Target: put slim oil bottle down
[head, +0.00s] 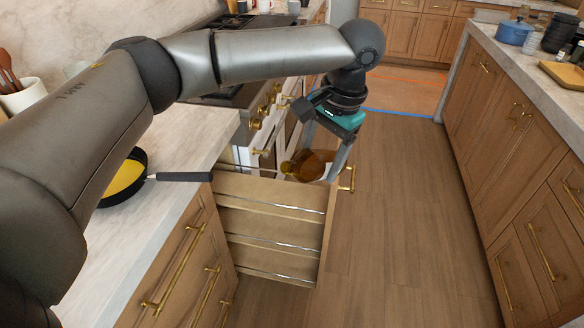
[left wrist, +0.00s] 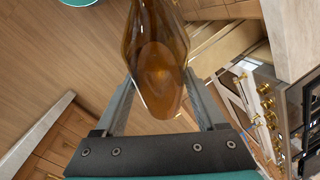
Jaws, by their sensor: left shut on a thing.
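The slim oil bottle (head: 309,166) is amber-brown and see-through. My left gripper (head: 322,158) is shut on it and holds it tilted at the top of the pull-out drawer rack (head: 268,212). In the left wrist view the bottle (left wrist: 155,60) sits between the two fingers of my left gripper (left wrist: 160,100), its rounded end towards the palm. I cannot tell whether the bottle touches the rack, as the arm and fingers hide part of it. My right gripper is not in view.
The pull-out rack has several shelves with metal rails and stands open beside the stove (head: 262,110). A black pan (head: 127,178) with yellow contents lies on the left counter, its handle reaching over the edge. An island (head: 520,80) with a blue pot (head: 514,31) stands at right. The floor between is clear.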

